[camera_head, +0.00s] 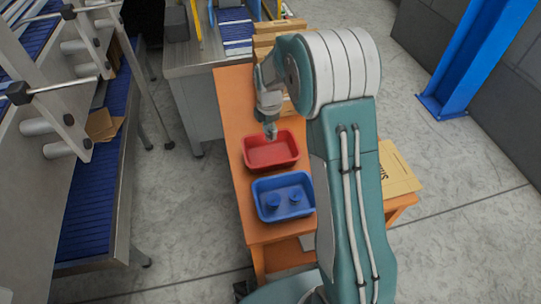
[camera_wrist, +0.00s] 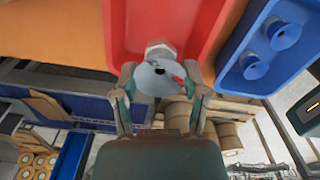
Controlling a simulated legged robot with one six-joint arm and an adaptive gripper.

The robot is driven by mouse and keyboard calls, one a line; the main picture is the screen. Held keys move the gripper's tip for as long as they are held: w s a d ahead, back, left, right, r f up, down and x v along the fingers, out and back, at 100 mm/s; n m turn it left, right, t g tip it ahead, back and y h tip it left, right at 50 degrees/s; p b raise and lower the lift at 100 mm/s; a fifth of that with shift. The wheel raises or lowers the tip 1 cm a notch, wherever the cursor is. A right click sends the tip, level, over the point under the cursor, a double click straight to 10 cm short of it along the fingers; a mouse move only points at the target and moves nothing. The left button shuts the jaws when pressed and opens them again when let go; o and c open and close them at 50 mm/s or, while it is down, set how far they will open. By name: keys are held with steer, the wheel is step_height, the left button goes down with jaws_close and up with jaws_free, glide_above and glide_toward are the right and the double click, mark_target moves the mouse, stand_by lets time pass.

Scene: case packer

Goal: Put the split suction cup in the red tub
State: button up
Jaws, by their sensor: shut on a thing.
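My gripper (camera_wrist: 159,70) is shut on a pale grey suction cup (camera_wrist: 148,80) with a metal fitting. A notch in the cup's edge shows red at its right side, so this looks like the split cup. In the head view my gripper (camera_head: 270,132) points down over the red tub (camera_head: 284,162), near its far part. The red tub (camera_wrist: 120,25) also fills the top middle of the wrist view, beyond the cup. The cup is too small to make out in the head view. I cannot tell how high it is above the tub floor.
A blue tub (camera_head: 262,206) with two blue suction cups stands just nearer than the red tub on the orange table (camera_head: 233,110). Cardboard (camera_head: 398,172) lies on the table's right side, beside my arm. A conveyor machine (camera_head: 85,210) stands at left, across a floor gap.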

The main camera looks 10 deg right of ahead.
step_height(320, 180, down, 10)
steer(key=shift+a+r, duration=0.1)
steer(key=shift+r, duration=0.05)
stand_by(0.3)
steer(key=o, duration=1)
